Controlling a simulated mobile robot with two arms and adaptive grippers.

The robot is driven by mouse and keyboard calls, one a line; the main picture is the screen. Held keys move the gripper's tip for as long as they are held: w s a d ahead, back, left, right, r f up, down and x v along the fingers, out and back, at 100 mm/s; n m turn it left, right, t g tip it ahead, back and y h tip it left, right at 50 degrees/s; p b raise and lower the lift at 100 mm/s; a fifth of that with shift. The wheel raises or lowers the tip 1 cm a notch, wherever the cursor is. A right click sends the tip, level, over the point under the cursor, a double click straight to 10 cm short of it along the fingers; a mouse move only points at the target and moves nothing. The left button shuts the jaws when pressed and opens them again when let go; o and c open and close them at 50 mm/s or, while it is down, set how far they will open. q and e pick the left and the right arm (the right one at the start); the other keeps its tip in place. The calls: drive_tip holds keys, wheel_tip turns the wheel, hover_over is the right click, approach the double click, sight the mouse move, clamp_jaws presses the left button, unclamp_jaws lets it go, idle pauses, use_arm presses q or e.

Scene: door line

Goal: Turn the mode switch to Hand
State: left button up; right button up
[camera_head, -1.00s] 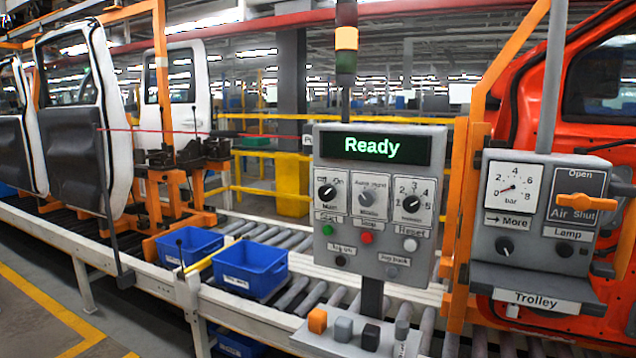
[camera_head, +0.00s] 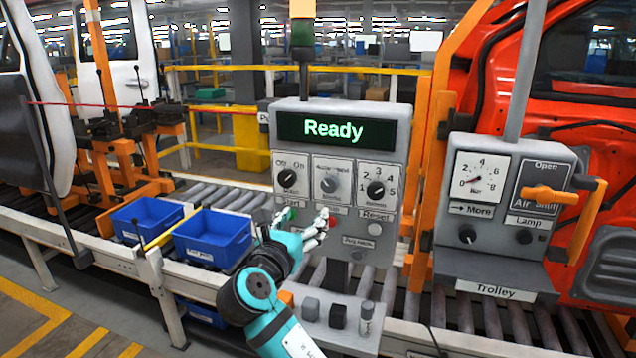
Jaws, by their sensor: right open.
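The mode switch (camera_head: 329,184) is the grey middle knob in the row of three on the grey control panel (camera_head: 390,140). The small lettering around it is too blurred to read surely, so I cannot tell its setting. My right gripper (camera_head: 322,226) is in front of the panel's lower left part, below the mode switch and apart from it. It is open and empty, and hides part of the button row. My left gripper is not in view.
Black knobs sit left (camera_head: 287,178) and right (camera_head: 376,189) of the mode switch. The screen (camera_head: 333,129) reads Ready. A Trolley box (camera_head: 470,220) with an orange handle stands at right. Blue bins (camera_head: 212,238) are at left. Small blocks (camera_head: 338,316) lie on a shelf below.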

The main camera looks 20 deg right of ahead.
sight(328, 187)
drive_tip(key=p+x, duration=0.4)
drive_tip(key=x, duration=1.1)
drive_tip(key=shift+s+p, duration=0.1)
drive_tip(key=shift+p, duration=0.2)
drive_tip(key=shift+w+d+f, duration=0.1)
drive_tip(key=shift+w+d, duration=0.2)
drive_tip(key=shift+w, duration=0.1)
drive_tip(key=c, duration=1.2)
drive_tip(key=shift+o, duration=0.2)
